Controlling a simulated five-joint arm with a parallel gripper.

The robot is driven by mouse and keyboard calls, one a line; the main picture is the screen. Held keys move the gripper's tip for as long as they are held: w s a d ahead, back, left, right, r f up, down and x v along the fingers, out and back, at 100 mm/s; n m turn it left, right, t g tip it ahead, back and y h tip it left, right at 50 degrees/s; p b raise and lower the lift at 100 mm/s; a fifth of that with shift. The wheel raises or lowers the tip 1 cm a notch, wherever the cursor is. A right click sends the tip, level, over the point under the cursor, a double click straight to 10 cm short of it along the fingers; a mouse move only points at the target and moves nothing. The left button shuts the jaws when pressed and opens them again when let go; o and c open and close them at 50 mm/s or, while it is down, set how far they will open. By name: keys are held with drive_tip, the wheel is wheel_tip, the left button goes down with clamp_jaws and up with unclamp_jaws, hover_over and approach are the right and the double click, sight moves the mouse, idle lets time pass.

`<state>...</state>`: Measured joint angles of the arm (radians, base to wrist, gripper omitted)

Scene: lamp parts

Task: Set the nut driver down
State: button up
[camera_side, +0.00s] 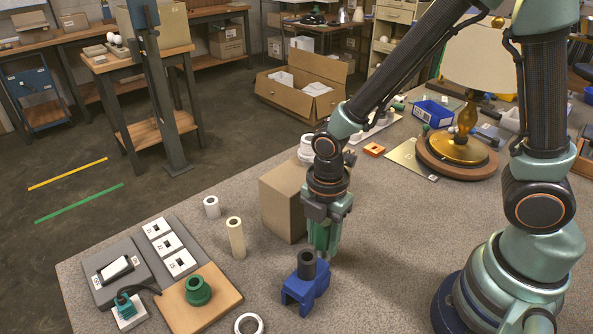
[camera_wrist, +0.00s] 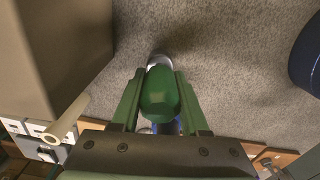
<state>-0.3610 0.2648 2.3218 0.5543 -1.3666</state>
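My gripper (camera_side: 323,250) points down above the table, just behind and right of the blue stand (camera_side: 300,294). In the wrist view, its two green fingers (camera_wrist: 160,108) lie on either side of the nut driver's rounded green handle (camera_wrist: 158,92) and appear closed on it. A pale metallic part shows beyond the handle. In the side view the green handle and green fingers blend together. The blue stand has a dark upright tube (camera_side: 306,264) on top. The gripper hides most of the stand in the wrist view. I cannot tell whether the nut driver's lower end touches the table.
A cardboard box (camera_side: 284,201) stands close behind and left of my gripper. A cream tube (camera_side: 236,238), a white tube (camera_side: 212,207) and a wooden board with a green ring part (camera_side: 198,290) stand left. A lamp (camera_side: 458,140) stands at the back right. The table right of my gripper is clear.

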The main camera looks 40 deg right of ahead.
drive_tip(key=o, duration=0.4)
drive_tip(key=shift+c, duration=0.2)
wheel_tip(320, 180, up, 11)
drive_tip(key=shift+r, duration=0.1)
drive_tip(key=shift+d+r, duration=0.1)
drive_tip(key=shift+r, duration=0.45)
drive_tip(key=d+r+m+t, duration=0.5)
drive_tip(key=d+m, duration=0.5)
drive_tip(key=m, duration=0.8)
wheel_tip(320, 180, up, 2)
drive_tip(key=shift+s+r, duration=0.15)
drive_tip(key=shift+r, duration=0.1)
drive_tip(key=shift+o, duration=0.4)
drive_tip(key=shift+s+d+r+m+t, duration=0.1)
drive_tip(key=shift+d+r+m+t, duration=0.2)
drive_tip(key=shift+m, duration=0.6)
